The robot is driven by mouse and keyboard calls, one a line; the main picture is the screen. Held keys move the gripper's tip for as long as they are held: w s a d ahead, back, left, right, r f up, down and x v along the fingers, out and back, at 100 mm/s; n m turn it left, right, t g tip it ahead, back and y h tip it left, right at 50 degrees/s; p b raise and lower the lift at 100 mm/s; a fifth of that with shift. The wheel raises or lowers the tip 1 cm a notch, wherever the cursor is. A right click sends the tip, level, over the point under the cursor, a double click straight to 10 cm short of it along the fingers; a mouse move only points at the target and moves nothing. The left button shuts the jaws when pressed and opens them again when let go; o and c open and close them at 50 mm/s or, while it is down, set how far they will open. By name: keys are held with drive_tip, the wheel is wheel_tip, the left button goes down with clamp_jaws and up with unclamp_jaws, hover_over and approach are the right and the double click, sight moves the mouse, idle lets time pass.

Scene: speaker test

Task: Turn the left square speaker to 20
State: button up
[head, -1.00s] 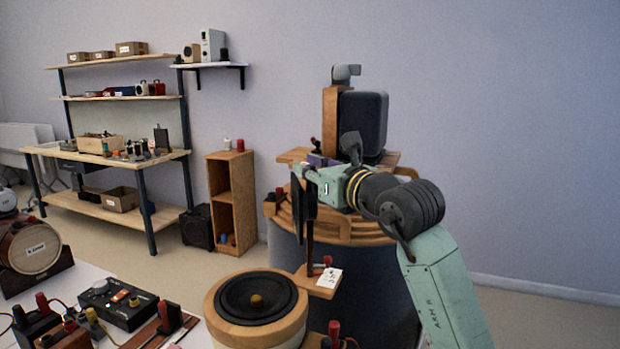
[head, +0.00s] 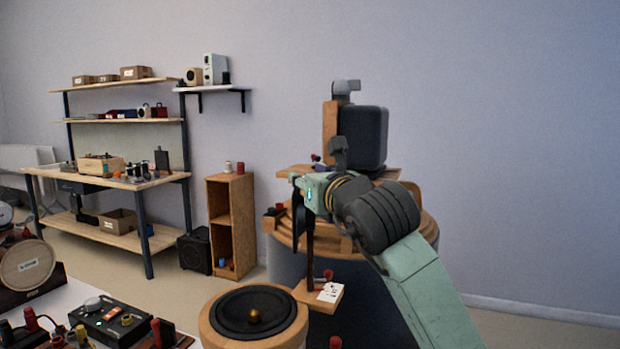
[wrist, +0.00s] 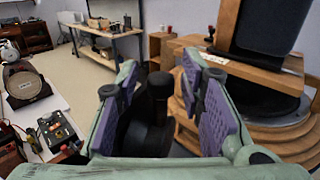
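A dark square-shaped speaker (head: 372,138) with rounded corners and a wooden back stands on top of the round wood-and-grey stand. A thin dark panel (head: 298,222), seen edge-on, stands on a post left of it; I cannot tell whether it is the left square speaker. My gripper (head: 301,185) is beside this panel. In the wrist view, my gripper (wrist: 160,108) has its purple-padded fingers wide apart. A black cylindrical knob or post (wrist: 158,85) shows between them, with no clear contact. Any dial marks are unreadable.
The wooden round speaker (head: 252,312) is below, at the front. A small wooden ledge (head: 322,294) holds a white card and a red knob. The table (head: 62,303) with devices is at lower left. A shelf unit (head: 231,223) stands behind. The right floor is clear.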

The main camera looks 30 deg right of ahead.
drive_tip(key=shift+s, duration=0.1)
drive_tip(key=s+a, duration=0.1)
drive_tip(key=s, duration=1)
drive_tip(key=shift+s+a, duration=0.25)
drive_tip(key=shift+s, duration=0.1)
